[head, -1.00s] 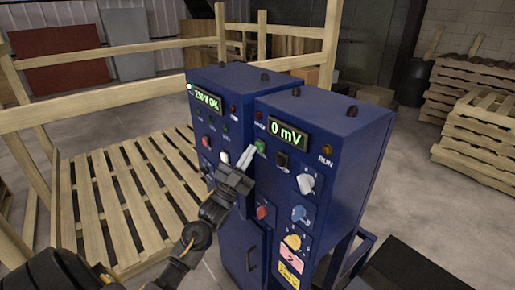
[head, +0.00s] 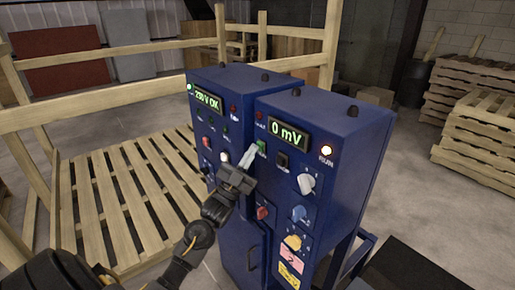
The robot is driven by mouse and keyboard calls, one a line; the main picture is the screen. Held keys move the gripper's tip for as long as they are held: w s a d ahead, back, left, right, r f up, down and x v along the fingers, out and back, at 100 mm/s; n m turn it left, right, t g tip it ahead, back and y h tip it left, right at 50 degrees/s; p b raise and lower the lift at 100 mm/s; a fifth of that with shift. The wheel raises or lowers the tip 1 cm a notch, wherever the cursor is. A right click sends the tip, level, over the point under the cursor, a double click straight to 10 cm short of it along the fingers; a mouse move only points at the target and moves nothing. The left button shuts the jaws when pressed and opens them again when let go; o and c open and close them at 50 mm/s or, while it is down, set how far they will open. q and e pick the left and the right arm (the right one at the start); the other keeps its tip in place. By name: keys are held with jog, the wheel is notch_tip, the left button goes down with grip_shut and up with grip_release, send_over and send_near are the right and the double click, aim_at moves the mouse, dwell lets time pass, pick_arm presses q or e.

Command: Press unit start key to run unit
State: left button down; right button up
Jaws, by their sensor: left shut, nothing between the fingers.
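The unit is a blue two-part cabinet (head: 345,150) with buttons, knobs and two displays. The left display (head: 207,102) reads about "230 V OK" and the right display (head: 289,134) reads "0 mV". A green key (head: 262,146) sits below and left of the right display. My right gripper is not in view.
A black switch (head: 282,160), a white knob (head: 306,184), a blue knob (head: 299,213) and a red knob (head: 262,213) are on the panel near my gripper. A wooden pallet (head: 130,195) and rails stand at left. Stacked pallets (head: 475,130) stand at right.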

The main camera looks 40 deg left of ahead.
pick_arm(q)
jog(key=shift+s, duration=0.1)
jog(key=shift+s+a, duration=0.25)
jog(key=shift+s, duration=0.5)
jog(key=s, duration=0.2)
jog(key=s+a+p, duration=0.1)
jog(key=s, duration=0.1)
jog(key=shift+s+a, duration=0.2)
jog(key=shift+s, duration=0.2)
dwell(0.5)
